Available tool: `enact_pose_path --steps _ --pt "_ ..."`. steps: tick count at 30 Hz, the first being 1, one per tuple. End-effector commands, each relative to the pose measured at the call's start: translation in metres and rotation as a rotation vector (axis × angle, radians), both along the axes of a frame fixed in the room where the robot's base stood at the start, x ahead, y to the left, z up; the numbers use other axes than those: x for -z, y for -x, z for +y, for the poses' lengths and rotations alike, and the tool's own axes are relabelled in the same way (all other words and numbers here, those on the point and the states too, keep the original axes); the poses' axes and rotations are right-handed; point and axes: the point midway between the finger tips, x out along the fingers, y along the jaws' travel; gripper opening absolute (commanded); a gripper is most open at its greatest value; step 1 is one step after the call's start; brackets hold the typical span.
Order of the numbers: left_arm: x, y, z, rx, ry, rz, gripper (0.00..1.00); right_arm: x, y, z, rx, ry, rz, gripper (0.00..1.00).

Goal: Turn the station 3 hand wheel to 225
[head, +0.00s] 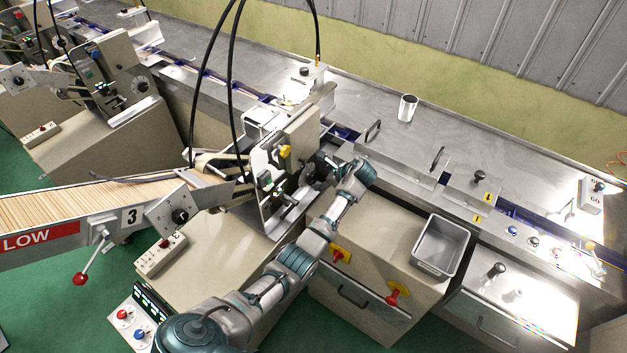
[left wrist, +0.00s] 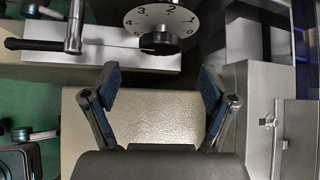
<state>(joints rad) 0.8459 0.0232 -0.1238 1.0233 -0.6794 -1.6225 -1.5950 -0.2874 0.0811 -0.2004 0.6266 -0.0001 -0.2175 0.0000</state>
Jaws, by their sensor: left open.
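A pale round dial (left wrist: 160,18) with dark numerals, 4, 3, 2 and 1 among them, shows at the top of the left wrist view. A black ribbed knob (left wrist: 160,41) sits at its front. I cannot read an exact setting. My left gripper (left wrist: 159,88) is open and empty, its fingers spread below the knob and apart from it. In the head view my left gripper (head: 328,166) is beside the station 3 machine, partly hidden by my wrist. The station label 3 (head: 130,216) is on the feeder at the left. My right gripper is out of view.
A black-handled lever (left wrist: 38,44) lies left of the knob. A yellow knob (head: 284,151) and upright metal plates crowd the machine. A grey bin (head: 441,246) stands on the cabinet at right, and a white cup (head: 408,108) on the table behind. The cabinet top between is clear.

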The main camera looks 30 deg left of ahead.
Motion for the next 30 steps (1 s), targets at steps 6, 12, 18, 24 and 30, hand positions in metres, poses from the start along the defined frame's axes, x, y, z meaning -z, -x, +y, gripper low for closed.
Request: enact_pose_path --steps 6,12,18,24,30 --pt "0.035 -0.011 0.03 0.0 -0.003 0.002 0.84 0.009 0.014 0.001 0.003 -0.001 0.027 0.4" --pt "0.055 -0.017 0.051 0.0 -0.002 0.001 0.84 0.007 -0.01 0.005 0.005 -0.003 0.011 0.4" --pt "0.061 -0.019 0.06 0.001 0.002 -0.002 0.84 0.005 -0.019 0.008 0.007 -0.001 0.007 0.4" --pt "0.06 -0.019 0.059 0.001 0.001 -0.002 0.84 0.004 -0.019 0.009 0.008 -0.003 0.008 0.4" --pt "0.06 -0.019 0.059 0.0 0.0 -0.001 0.36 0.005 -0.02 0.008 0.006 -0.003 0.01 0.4"
